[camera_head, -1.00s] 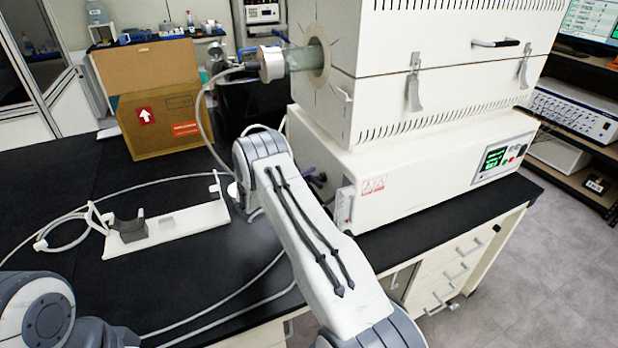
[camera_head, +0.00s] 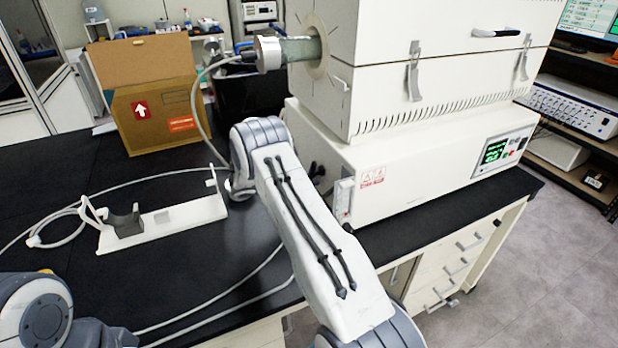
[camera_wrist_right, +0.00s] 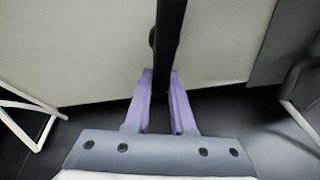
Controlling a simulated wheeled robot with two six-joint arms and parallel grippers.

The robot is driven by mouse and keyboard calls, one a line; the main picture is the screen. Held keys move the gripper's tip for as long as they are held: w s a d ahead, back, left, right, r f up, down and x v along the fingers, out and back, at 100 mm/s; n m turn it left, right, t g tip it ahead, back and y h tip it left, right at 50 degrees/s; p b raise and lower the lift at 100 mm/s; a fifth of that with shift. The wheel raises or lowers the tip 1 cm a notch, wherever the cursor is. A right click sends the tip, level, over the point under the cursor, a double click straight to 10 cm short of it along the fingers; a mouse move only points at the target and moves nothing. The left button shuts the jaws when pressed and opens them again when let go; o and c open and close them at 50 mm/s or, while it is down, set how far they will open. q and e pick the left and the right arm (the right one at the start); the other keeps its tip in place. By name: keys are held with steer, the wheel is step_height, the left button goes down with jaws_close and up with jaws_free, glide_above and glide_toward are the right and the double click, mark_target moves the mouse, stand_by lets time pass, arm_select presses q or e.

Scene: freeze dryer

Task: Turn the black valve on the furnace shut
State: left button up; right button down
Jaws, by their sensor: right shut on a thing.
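The furnace (camera_head: 430,110) is a large white box on a white base, standing on the black bench. In the right wrist view, my right gripper (camera_wrist_right: 161,85) has its purple fingers shut on a dark upright bar, the black valve (camera_wrist_right: 168,35). A pale panel lies behind it. In the head view, my right arm reaches up to the left side of the furnace base and hides most of its gripper. Small dark parts show beside the arm there; I cannot tell which is the valve. My left arm shows at the lower left, but its gripper is out of view.
A glass tube with a metal end cap (camera_head: 268,53) sticks out of the furnace's left side, with a hose (camera_head: 200,120) hanging from it. A white stand (camera_head: 175,220) lies on the bench left of my arm. A cardboard box (camera_head: 155,110) stands behind.

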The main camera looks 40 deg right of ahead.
steer(key=shift+s+a+f+n+g+y, duration=0.1)
steer(key=shift+s+a+n+g+y, duration=0.1)
steer(key=shift+s+n+g, duration=0.35)
steer(key=shift+s+a+f+n+g+y, duration=0.1)
steer(key=shift+s+n+g+y, duration=0.2)
steer(key=shift+n, duration=0.55)
steer(key=shift+w, duration=0.15)
steer(key=c, duration=0.8)
jaws_free()
steer(key=shift+d, duration=0.1)
steer(key=shift+o, duration=0.2)
steer(key=shift+r, duration=0.1)
steer(key=b+v, duration=0.1)
steer(key=v, duration=0.9)
steer(key=shift+a+b, duration=0.3)
steer(key=shift+w, duration=0.15)
